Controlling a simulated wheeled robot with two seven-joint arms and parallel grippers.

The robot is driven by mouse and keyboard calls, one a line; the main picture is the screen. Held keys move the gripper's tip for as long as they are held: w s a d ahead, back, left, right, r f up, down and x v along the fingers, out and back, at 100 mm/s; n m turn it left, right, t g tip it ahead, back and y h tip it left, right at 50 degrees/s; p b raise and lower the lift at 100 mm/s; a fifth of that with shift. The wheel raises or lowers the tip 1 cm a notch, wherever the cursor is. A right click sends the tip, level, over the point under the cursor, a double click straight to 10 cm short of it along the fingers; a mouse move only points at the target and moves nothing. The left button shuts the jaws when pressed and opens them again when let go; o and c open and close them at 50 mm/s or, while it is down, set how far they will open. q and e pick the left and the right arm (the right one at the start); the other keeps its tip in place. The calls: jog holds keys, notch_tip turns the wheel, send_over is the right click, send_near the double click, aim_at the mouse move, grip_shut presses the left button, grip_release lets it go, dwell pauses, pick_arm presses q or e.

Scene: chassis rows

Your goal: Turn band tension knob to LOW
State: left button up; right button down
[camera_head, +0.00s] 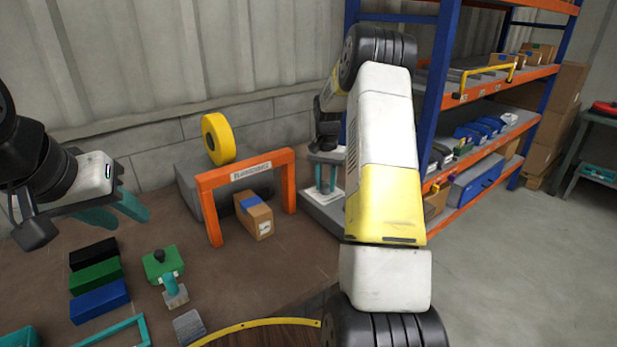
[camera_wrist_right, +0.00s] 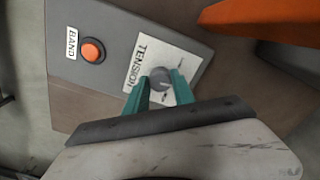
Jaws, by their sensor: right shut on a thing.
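The tension knob (camera_wrist_right: 160,77) is a small round grey knob on a white plate marked TENSION (camera_wrist_right: 148,58), seen in the right wrist view. My right gripper (camera_wrist_right: 160,88) has its teal fingers on either side of the knob and is shut on it. The small marks on the plate are too blurred to read. In the head view my right gripper (camera_head: 325,180) points down at the white plate (camera_head: 323,197) on the grey control panel (camera_head: 318,212), and the knob is hidden there. My left gripper (camera_head: 122,210) is empty above the table's left side, its teal fingers apart.
An orange button (camera_wrist_right: 93,50) labelled BAND sits on the same panel. An orange arch (camera_head: 207,210) stands left of it, with a cardboard box (camera_head: 259,217) under it and a yellow roll (camera_head: 218,139) behind. Coloured blocks (camera_head: 97,275) and a green-topped stamp-like tool (camera_head: 160,266) lie front left.

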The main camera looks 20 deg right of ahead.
aim_at(326, 186)
jog(key=n, duration=0.4)
jog(key=shift+n, duration=2.2)
jog(key=c, duration=1.1)
grip_release()
jog(key=shift+o, duration=0.2)
jog(key=shift+r, duration=0.1)
notch_tip(326, 186, up, 8)
jog(key=shift+f, duration=0.15)
